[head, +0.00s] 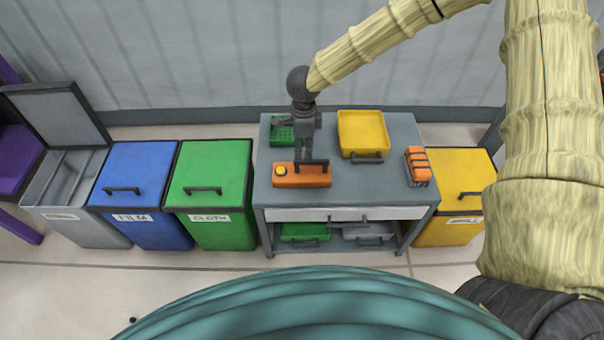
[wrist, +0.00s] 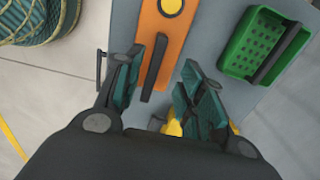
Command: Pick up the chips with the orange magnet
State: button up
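The orange magnet (head: 300,178) is an orange block with a yellow button and a dark bar handle, lying at the front left of the grey table. In the wrist view the orange magnet (wrist: 165,25) runs between my fingers, with its dark handle (wrist: 155,68) in the gap. My gripper (head: 305,156) points down over the magnet. In the wrist view my gripper (wrist: 173,56) is open, its fingers apart on either side of the handle. I cannot tell whether a finger touches it. I cannot make out any chips.
The grey table (head: 385,190) also bears a green basket (head: 281,132), a yellow tray (head: 362,135) and an orange caged box (head: 417,166). Blue (head: 135,178), green (head: 209,180) and yellow (head: 455,190) lidded bins flank it. A grey bin (head: 70,205) stands open at the left.

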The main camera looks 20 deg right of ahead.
aim_at(302, 160)
jog(key=shift+s+a+f, duration=0.1)
jog(key=shift+f, duration=1.6)
jog(key=shift+s+a+f, duration=0.1)
jog(key=shift+f, duration=1.55)
grip_shut()
jog(key=shift+w+r, duration=0.1)
